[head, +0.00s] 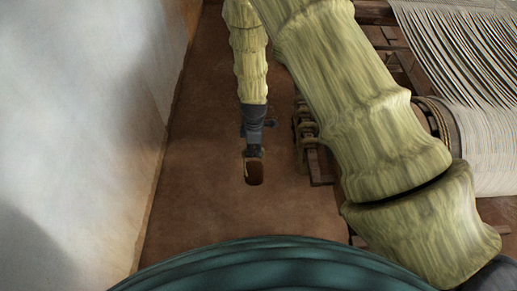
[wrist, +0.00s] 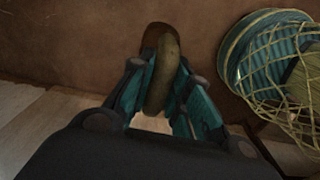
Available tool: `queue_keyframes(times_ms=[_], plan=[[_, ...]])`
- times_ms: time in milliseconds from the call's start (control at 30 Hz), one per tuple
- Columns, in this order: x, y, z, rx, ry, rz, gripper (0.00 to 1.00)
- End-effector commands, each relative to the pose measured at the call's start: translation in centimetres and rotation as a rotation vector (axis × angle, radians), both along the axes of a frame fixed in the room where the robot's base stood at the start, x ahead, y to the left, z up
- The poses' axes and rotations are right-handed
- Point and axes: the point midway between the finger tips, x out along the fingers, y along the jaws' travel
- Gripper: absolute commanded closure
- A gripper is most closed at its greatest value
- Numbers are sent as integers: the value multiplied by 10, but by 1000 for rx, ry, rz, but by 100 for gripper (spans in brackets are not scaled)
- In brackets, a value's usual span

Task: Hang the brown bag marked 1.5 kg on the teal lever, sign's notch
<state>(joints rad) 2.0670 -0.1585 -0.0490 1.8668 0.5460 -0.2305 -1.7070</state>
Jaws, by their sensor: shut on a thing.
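My gripper (head: 254,148) hangs at the end of my arm in the middle of the head view. It is shut on the handle of a brown bag (head: 254,173), which hangs below it, clear of other things in that view. In the wrist view my gripper (wrist: 162,100) has its teal fingers on either side of the thick olive-brown loop (wrist: 164,68). The darker brown body of the bag shows behind the loop's top. No weight mark is readable. I cannot make out the teal lever, its sign or the notch in either view.
A pale wall (head: 85,120) runs along the left. Bare brown floor (head: 205,190) lies between it and the loom. The loom's wooden frame (head: 318,160), pale cloth roll (head: 485,150) and warp threads (head: 465,45) are at the right, partly hidden by my arm.

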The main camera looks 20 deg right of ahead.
Motion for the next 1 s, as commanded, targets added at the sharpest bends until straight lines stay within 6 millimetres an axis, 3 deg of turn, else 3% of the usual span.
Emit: queue_keyframes(times_ms=[600, 1000], plan=[[9, 29, 8, -1, -2, 1, 100], [11, 35, 9, -1, -2, 0, 100]])
